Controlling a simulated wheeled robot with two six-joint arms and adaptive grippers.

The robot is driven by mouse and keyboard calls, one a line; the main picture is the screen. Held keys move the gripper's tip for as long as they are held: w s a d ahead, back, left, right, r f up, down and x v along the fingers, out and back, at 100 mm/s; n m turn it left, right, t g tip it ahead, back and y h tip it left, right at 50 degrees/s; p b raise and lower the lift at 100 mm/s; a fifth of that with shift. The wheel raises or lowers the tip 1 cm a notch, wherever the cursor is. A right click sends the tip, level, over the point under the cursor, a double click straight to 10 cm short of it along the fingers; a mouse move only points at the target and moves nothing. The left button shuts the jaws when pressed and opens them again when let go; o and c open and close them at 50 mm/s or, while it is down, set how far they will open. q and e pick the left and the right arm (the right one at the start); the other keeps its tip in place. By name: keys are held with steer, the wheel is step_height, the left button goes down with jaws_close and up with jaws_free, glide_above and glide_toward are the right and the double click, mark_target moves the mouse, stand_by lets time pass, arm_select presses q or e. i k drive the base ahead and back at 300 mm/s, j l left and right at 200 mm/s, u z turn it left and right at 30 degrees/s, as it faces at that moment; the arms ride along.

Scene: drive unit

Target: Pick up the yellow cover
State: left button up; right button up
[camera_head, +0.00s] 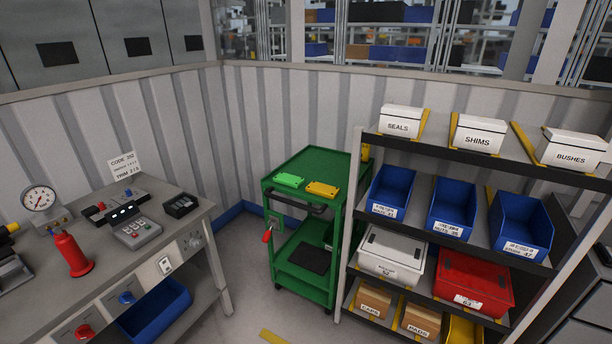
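The yellow cover (322,189) is a small flat piece lying on the top shelf of the green cart (312,163), near its front edge. A similar green piece (289,180) lies just to its left, a little apart from it. Neither of my grippers shows in the head view, so I cannot see whether they hold anything.
A grey workbench (200,211) with a gauge, a red bottle (70,254) and a keypad device (137,231) stands at the left. A shelf rack (345,255) with labelled boxes and blue bins stands close at the cart's right. Floor (250,245) is open between bench and cart.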

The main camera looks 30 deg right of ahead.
mark_target(320, 189)
steer(key=i+j+z, duration=0.15)
steer(key=i+z, duration=0.25)
steer(key=i, duration=0.15)
steer(key=i+j+z, duration=0.25)
steer(key=i+z, duration=0.2)
steer(key=i+j+z, duration=0.4)
steer(key=i+j, duration=0.1)
